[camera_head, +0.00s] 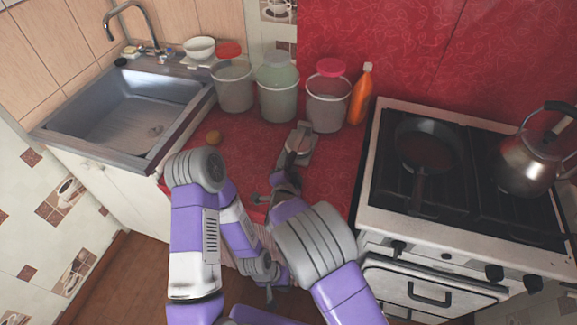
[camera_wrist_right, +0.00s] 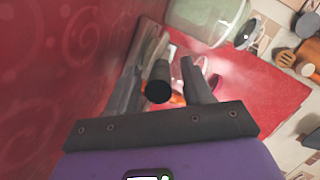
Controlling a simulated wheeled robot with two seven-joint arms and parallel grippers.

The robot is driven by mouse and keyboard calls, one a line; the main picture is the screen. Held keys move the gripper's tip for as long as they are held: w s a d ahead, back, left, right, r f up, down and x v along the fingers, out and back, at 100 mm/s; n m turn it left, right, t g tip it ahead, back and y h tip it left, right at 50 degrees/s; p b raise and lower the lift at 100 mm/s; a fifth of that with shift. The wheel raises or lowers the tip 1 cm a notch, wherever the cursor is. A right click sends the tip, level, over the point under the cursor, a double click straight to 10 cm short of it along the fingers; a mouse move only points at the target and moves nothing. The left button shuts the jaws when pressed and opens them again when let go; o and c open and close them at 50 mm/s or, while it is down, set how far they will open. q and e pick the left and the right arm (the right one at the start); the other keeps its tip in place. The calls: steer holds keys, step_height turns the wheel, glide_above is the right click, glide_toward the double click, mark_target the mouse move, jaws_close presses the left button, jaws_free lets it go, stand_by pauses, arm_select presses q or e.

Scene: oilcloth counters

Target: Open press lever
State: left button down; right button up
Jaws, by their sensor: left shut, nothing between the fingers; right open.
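The press, a small grey metal device (camera_head: 304,134), stands on the red counter in front of the buckets. My right gripper (camera_head: 287,177) is at its near side in the head view, partly hidden by my own wrist. In the right wrist view my right gripper (camera_wrist_right: 161,84) is open, with a finger on each side of a black round-ended bar (camera_wrist_right: 158,82), which looks like the lever's handle. Gaps show beside the bar; whether a finger touches it is unclear. My left gripper (camera_head: 269,293) is shut and empty, low in front of the counter, away from the press.
Several lidded buckets (camera_head: 326,108) and an orange bottle (camera_head: 361,96) stand behind the press. The stove (camera_head: 366,212) with a pan (camera_head: 427,146) and kettle (camera_head: 527,163) is right. The sink (camera_head: 128,108) is left. A small round brown item (camera_head: 213,138) lies on the counter (camera_head: 240,140).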

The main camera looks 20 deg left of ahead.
steer(key=shift+w, duration=0.25)
steer(key=shift+c, duration=0.3)
jaws_close()
steer(key=shift+r, duration=0.1)
